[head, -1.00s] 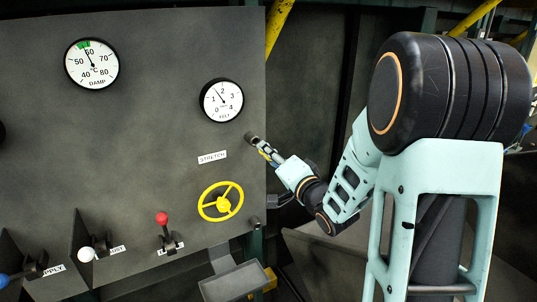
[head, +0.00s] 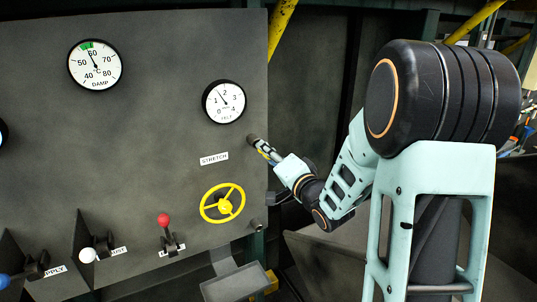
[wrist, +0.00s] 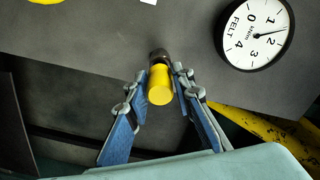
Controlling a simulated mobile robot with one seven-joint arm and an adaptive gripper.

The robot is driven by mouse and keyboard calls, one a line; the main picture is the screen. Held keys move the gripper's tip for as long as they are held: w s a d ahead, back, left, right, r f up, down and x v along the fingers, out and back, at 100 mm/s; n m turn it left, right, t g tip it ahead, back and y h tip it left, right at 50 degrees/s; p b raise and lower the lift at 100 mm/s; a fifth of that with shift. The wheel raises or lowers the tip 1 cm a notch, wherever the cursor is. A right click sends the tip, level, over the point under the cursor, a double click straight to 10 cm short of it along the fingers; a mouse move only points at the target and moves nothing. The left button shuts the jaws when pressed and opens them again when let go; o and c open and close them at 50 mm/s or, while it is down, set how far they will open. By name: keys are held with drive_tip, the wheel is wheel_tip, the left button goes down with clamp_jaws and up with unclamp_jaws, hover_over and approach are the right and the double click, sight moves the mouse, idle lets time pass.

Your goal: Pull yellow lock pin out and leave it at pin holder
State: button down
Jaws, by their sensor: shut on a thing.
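The yellow lock pin (wrist: 160,87) shows in the wrist view between my fingertips, its round yellow end facing the camera. Its far end meets a dark round socket (wrist: 158,56) on the grey panel; how deep it sits I cannot tell. My gripper (wrist: 161,83) is shut on the pin, one blue-padded finger on each side. In the head view my gripper (head: 264,149) is at the panel's right edge, right of the STRETCH label, at the dark socket (head: 252,140). A second dark stub (head: 256,224) sits lower on the panel; whether it is the pin holder I cannot tell.
A yellow handwheel (head: 223,203) is below the STRETCH label. The FELT gauge (head: 224,102) is above my gripper. A red-knobbed lever (head: 164,221) and a white-knobbed lever (head: 88,254) stand lower left. A grey tray (head: 236,283) hangs below the panel. Yellow bars (wrist: 258,128) are behind the panel edge.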

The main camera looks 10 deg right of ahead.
drive_tip(key=shift+x, duration=1.5)
drive_tip(key=c, duration=1.6)
unclamp_jaws()
drive_tip(key=shift+o, duration=1.4)
drive_tip(key=shift+s, duration=0.1)
drive_tip(key=v, duration=0.7)
drive_tip(key=shift+b, duration=0.3)
